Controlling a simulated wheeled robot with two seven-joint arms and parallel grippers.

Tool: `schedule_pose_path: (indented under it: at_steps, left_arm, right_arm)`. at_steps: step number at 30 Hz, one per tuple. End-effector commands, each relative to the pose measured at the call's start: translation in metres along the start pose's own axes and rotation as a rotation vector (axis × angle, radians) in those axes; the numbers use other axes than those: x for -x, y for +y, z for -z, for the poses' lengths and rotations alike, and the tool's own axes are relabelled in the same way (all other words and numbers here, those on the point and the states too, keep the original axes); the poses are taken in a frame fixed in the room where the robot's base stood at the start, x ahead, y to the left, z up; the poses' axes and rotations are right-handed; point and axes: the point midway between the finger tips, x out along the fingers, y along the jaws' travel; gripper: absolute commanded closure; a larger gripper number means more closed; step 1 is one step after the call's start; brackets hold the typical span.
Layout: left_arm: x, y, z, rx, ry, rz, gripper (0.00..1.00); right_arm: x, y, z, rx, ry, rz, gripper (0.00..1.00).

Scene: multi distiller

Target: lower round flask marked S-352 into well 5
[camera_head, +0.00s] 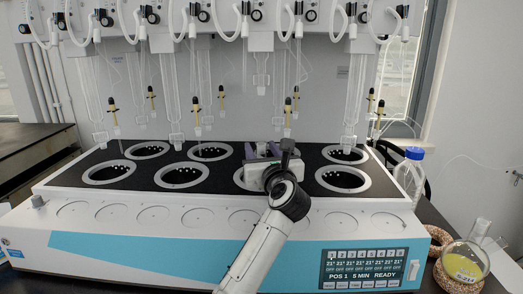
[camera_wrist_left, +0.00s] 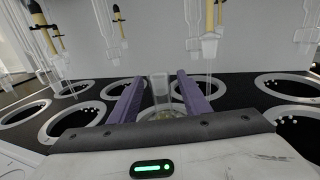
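My left gripper (camera_head: 262,152) is over the third column of wells in the black deck, pointing away toward the back. In the left wrist view its purple fingers (camera_wrist_left: 160,95) stand apart on either side of a clear glass neck (camera_wrist_left: 160,88), with visible gaps on both sides. The neck is upright, and the round body below it is mostly hidden by the gripper, seemingly down in a well. I cannot read a mark on this flask. My arm partly covers the front well (camera_head: 240,176) there. No well numbers are readable. My right gripper is out of view.
Glass tubes (camera_head: 173,105) and yellow-tipped probes (camera_head: 288,112) hang over the deck. Other wells, such as the front right one (camera_head: 343,192), look empty. A flask of yellow liquid (camera_head: 462,267) sits on a cork ring (camera_head: 450,284) at right, near a blue-capped bottle (camera_head: 409,175).

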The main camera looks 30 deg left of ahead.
Motion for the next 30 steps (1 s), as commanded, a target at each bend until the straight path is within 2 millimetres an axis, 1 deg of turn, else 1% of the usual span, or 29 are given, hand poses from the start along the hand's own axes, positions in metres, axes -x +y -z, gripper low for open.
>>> schedule_pose_path:
  at_steps: [7, 11, 18, 21, 25, 30]
  left_arm:
    - [0.000, 0.000, 0.002, -0.001, 0.004, 0.000, 0.57]
    - [0.019, -0.001, 0.003, 0.003, 0.005, 0.003, 0.57]
    - [0.068, -0.001, 0.004, 0.003, 0.005, 0.002, 0.57]
    - [0.084, -0.001, 0.003, 0.003, 0.004, 0.002, 0.57]
    - [0.098, 0.000, 0.002, 0.000, 0.002, 0.001, 0.57]
    - [0.103, 0.000, 0.000, 0.000, 0.001, 0.000, 0.57]
  right_arm:
    - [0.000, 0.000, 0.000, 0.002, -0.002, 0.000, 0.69]
    - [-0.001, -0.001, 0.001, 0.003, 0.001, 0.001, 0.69]
    - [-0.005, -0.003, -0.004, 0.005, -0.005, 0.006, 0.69]
    - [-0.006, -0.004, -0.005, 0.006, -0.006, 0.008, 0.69]
    - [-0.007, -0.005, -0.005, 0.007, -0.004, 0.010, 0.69]
    - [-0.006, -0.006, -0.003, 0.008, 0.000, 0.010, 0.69]
